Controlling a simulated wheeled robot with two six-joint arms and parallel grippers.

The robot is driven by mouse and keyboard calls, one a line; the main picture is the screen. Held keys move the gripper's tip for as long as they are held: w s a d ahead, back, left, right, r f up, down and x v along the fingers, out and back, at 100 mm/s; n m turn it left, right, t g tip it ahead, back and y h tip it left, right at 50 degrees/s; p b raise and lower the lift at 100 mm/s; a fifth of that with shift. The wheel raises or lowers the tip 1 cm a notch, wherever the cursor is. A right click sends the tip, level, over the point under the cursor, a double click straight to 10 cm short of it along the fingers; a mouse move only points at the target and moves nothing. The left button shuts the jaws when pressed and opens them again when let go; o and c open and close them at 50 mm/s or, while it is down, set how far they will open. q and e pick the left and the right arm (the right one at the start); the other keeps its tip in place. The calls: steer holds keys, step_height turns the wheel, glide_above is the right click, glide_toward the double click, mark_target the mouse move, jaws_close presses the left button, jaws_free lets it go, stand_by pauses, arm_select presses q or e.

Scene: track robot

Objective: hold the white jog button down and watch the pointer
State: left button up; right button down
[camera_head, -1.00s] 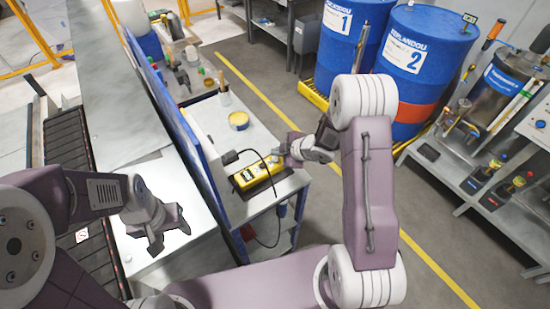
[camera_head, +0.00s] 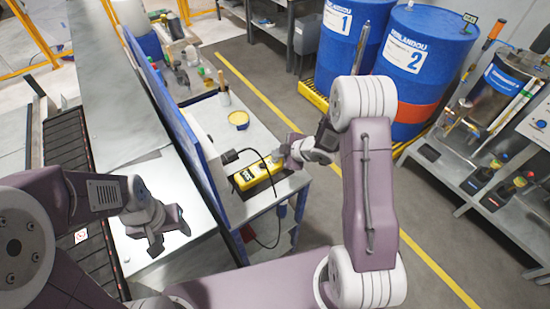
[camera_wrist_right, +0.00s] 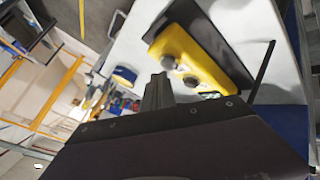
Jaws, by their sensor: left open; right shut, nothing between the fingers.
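A yellow control box (camera_head: 258,172) with a dark face panel lies near the front edge of the bench, and a black cable runs to it. In the right wrist view the yellow box (camera_wrist_right: 188,58) shows two dark round knobs; I cannot clearly make out a white jog button or a pointer. My right gripper (camera_head: 284,158) is shut and empty, at the right end of the box. In the right wrist view its fingers (camera_wrist_right: 159,88) are beside the box; contact cannot be told. My left gripper (camera_head: 170,240) is open and empty, above a pale surface at left.
Blue drums (camera_head: 425,65) stand behind on the right. A conveyor (camera_head: 72,170) lies at far left.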

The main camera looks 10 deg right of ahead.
mark_target(277, 160)
arm_select(q)
steer(key=shift+f+b, duration=0.4)
arm_select(e)
steer(key=shift+f, duration=0.5)
stand_by(3.1)
arm_select(q)
steer(key=shift+r+p, duration=0.9)
arm_select(e)
steer(key=shift+r, duration=0.95)
step_height(277, 160, up, 5)
steer(key=p, duration=0.5)
steer(key=shift+r, duration=0.1)
arm_select(q)
step_height(277, 160, up, 5)
steer(key=shift+f, duration=0.2)
arm_select(e)
steer(key=shift+f, duration=0.2)
